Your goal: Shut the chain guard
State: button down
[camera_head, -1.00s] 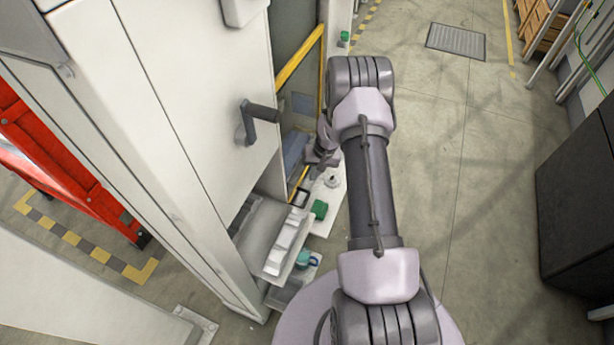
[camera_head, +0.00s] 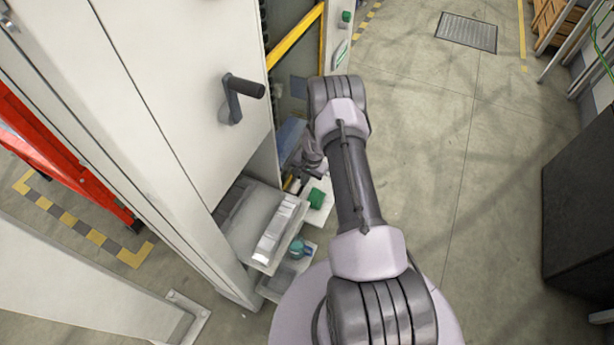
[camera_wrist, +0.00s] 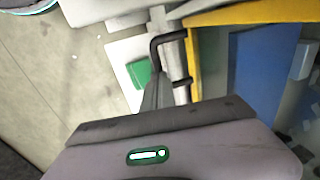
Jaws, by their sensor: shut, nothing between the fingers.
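The chain guard is a yellow-framed panel (camera_head: 297,38) in the opening of the pale cabinet in the head view; its lower part is hidden behind my arm. In the wrist view its yellow frame (camera_wrist: 194,65) has a black bent handle (camera_wrist: 168,38) beside it. My gripper (camera_wrist: 157,92) is shut and empty, its tip close to the handle; I cannot tell whether they touch. In the head view my gripper (camera_head: 299,174) is low at the cabinet opening, partly hidden by my wrist. How far the guard stands open is unclear.
A white cabinet door with a dark lever handle (camera_head: 240,97) stands left of my arm. Below it are a grey tray (camera_head: 262,225) and a pale ledge with a green button (camera_head: 317,198). A dark cabinet (camera_head: 580,215) stands right. The floor between is clear.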

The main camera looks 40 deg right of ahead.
jog(key=shift+f, duration=0.4)
